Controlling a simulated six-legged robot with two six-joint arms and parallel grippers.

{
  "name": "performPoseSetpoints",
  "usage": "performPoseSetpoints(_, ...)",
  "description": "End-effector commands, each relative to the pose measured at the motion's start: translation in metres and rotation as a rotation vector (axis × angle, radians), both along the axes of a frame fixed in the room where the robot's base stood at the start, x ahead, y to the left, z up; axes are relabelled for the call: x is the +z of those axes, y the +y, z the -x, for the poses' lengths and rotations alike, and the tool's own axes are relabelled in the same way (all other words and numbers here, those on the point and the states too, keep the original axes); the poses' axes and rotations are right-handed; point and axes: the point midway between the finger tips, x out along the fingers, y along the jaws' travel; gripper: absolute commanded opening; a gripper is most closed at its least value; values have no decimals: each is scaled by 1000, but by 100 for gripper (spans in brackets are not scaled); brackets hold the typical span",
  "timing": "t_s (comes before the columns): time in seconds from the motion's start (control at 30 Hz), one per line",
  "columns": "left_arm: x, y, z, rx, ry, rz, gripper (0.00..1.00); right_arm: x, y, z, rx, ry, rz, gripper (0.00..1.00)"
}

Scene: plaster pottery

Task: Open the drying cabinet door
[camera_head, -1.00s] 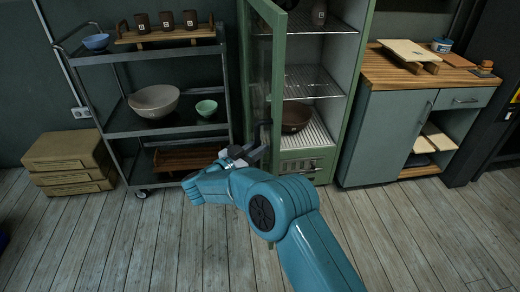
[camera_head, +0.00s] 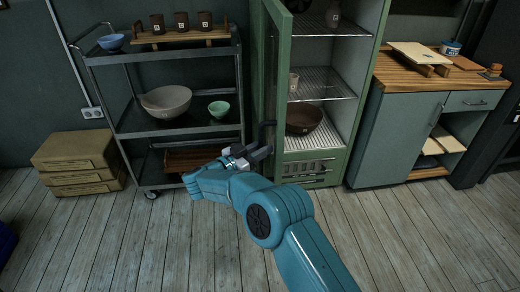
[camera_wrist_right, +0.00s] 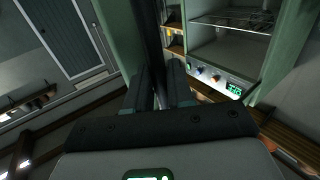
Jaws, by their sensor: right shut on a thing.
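The green drying cabinet (camera_head: 366,85) stands at the back, its interior open to view. Its green-framed glass door (camera_head: 281,75) stands wide open, swung out on the left side and seen nearly edge-on. A dark upright handle (camera_head: 267,134) is on the door. My right gripper (camera_head: 262,153) is at this handle, low on the door. In the right wrist view the gripper fingers (camera_wrist_right: 160,88) are shut around the dark bar of the handle (camera_wrist_right: 152,40), with the green door frame (camera_wrist_right: 118,35) beside them. My left gripper is not in view.
A dark shelf cart (camera_head: 190,128) with bowls and cups stands close left of the door. A wood-topped cupboard (camera_head: 395,140) stands right of the cabinet. A brown bowl (camera_head: 304,118) and a cup (camera_head: 293,82) are inside the cabinet. The front floor is clear.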

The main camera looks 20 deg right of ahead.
Motion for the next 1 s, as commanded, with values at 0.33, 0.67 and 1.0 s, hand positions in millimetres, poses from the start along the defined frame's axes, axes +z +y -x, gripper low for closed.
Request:
performPoseSetpoints(0.33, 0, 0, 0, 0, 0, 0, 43, 5, -2, -1, 1, -9, 3, 0)
performPoseSetpoints(0.67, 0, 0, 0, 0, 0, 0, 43, 2, 1, -1, 0, -5, 2, 37)
performPoseSetpoints(1.0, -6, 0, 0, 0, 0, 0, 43, 0, 57, 14, 5, -4, 1, 37)
